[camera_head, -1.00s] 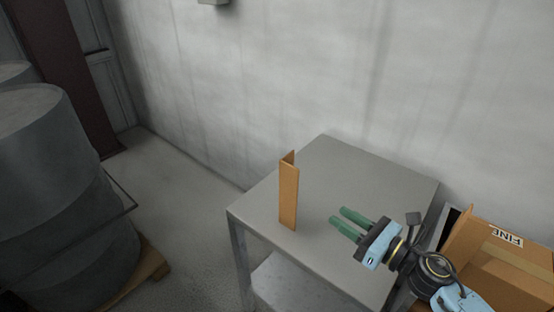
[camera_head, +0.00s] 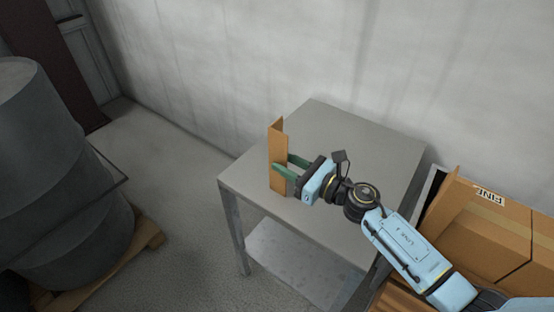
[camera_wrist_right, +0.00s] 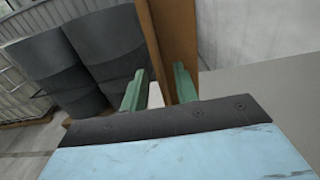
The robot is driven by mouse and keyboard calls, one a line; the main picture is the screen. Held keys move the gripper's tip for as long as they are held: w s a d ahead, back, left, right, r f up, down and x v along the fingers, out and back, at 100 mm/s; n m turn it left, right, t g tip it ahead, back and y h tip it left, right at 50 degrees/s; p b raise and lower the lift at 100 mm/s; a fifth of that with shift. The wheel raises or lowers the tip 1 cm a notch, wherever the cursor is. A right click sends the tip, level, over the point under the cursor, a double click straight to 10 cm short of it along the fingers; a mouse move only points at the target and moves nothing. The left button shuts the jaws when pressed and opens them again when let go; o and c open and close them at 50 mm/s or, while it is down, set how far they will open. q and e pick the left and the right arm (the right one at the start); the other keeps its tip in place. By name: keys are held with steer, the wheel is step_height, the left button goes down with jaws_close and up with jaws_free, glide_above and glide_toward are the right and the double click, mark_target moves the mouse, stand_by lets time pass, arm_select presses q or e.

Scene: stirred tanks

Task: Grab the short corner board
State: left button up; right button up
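The short corner board (camera_head: 277,158) is a brown, L-shaped upright strip standing near the front left of the grey table. My right gripper (camera_head: 285,166) comes in from the right at the board's lower half, its two green fingers spread apart. In the head view the fingertips reach the board's right side; I cannot tell whether they touch it. In the right wrist view the board (camera_wrist_right: 170,35) rises just beyond the open fingers (camera_wrist_right: 158,88), and its lower part is partly hidden by them. My left gripper is not in view.
The grey table (camera_head: 340,130) is otherwise bare, with a lower shelf (camera_head: 290,262). Cardboard boxes (camera_head: 490,235) stand at the right. Grey drums (camera_head: 60,170) stand on a wooden pallet (camera_head: 150,236) at the left. A concrete wall is behind the table.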

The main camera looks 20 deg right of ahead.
steer(key=shift+x, duration=0.9)
steer(key=shift+c, duration=0.3)
jaws_close()
steer(key=shift+r, duration=0.15)
